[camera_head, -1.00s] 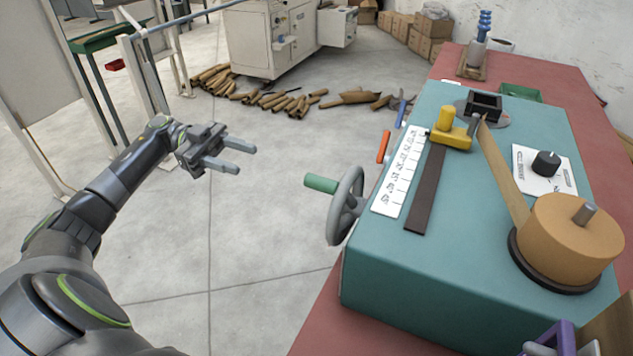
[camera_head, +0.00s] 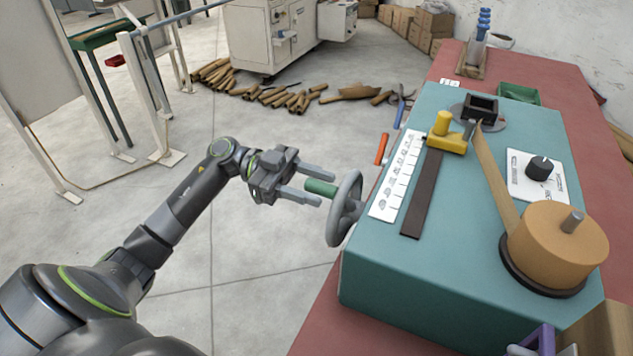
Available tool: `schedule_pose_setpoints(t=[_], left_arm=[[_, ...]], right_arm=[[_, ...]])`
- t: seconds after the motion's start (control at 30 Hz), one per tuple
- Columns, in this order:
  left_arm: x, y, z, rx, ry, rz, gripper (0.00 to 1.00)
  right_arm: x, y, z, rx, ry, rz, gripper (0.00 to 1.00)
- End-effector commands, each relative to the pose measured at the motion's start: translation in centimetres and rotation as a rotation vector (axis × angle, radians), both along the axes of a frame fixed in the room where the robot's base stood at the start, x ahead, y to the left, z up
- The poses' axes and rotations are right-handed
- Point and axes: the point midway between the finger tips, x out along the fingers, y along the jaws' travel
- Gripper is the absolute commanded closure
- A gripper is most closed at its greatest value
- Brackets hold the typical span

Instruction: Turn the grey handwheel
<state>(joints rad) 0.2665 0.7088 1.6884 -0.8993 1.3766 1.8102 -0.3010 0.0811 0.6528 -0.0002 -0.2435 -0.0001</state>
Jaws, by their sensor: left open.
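The grey handwheel (camera_head: 344,212) stands on the left side of the teal machine (camera_head: 400,270). Its green handle (camera_head: 320,188) sticks out to the left, toward my left arm. My left gripper (camera_head: 322,188) is open, with its two fingers pointing right. In the picture one finger lies above the green handle and the other below it. I cannot tell whether either finger touches the handle. My right gripper is not in view.
On the machine are a yellow block (camera_head: 443,138), a ruled strip (camera_head: 397,178), a black knob (camera_head: 541,167) and a tan roll (camera_head: 560,245). The machine sits on a red table (camera_head: 590,150). Cardboard tubes (camera_head: 280,97) lie on the floor behind.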

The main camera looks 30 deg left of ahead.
Motion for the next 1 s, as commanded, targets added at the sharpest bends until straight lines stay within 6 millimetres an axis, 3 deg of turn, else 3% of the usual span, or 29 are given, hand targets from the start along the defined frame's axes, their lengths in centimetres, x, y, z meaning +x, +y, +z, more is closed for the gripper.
schedule_pose_setpoints(t=[0.4, 0.73, 1.0], left_arm=[[0.05, -0.71, 0.0, 0.001, 0.0, 0.0, 0.57], [0.05, -0.69, 0.0, 0.001, 0.0, 0.0, 1.0], [0.14, -0.68, 0.19, -0.001, 0.011, 0.001, 1.0]], right_arm=[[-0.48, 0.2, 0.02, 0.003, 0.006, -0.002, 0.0], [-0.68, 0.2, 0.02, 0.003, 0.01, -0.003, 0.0], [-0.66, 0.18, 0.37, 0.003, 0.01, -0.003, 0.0]])
